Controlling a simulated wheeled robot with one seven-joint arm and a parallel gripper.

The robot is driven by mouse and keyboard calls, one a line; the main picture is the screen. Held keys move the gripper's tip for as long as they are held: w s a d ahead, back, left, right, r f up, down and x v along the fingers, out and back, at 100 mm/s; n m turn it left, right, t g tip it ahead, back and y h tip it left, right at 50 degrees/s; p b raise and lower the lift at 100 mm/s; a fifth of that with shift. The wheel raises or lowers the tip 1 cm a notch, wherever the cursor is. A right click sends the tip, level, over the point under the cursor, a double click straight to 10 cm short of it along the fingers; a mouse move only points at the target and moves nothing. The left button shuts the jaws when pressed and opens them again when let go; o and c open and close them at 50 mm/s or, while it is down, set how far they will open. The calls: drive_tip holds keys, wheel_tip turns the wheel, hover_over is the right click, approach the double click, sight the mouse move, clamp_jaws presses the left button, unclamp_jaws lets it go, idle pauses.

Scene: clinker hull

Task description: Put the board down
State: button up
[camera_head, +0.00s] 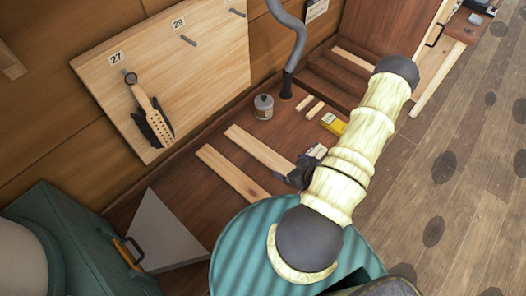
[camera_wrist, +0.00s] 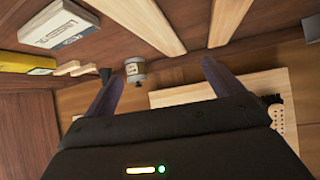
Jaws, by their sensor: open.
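Two long pale boards lie side by side on the reddish-brown bench in the head view, the farther board (camera_head: 260,150) and the nearer board (camera_head: 231,172). Both also show at the top of the wrist view, as a left board (camera_wrist: 148,24) and a right board (camera_wrist: 234,20). My gripper (camera_head: 291,178) is by the lower right ends of the boards, and my arm hides part of that area. In the wrist view the two fingers of my gripper (camera_wrist: 163,86) are spread wide with nothing held between them. I cannot tell whether a finger touches a board.
A small lidded tin (camera_head: 263,106), short wood strips (camera_head: 310,106) and a yellow box (camera_head: 333,124) stand beyond the boards. A pegboard (camera_head: 185,70) with a hanging brush (camera_head: 152,108) is on the wall. A green ribbed drum (camera_head: 235,255) and green case (camera_head: 75,235) are near.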

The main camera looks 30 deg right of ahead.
drive_tip(key=shift+f, duration=0.1)
idle(0.3)
drive_tip(key=b, duration=0.9)
approach(265, 153)
drive_tip(key=shift+w+a+f+p, duration=0.15)
drive_tip(key=shift+w+f+p, duration=0.2)
drive_tip(key=shift+f+p, duration=0.2)
drive_tip(key=shift+w+f, duration=0.3)
drive_tip(key=shift+f, duration=0.05)
drive_tip(key=shift+w, duration=0.15)
drive_tip(key=shift+w+a+f+p, duration=0.25)
drive_tip(key=shift+w+p, duration=0.3)
drive_tip(key=shift+p, duration=0.3)
drive_tip(key=shift+p+x, duration=0.75)
drive_tip(key=shift+x, duration=1.05)
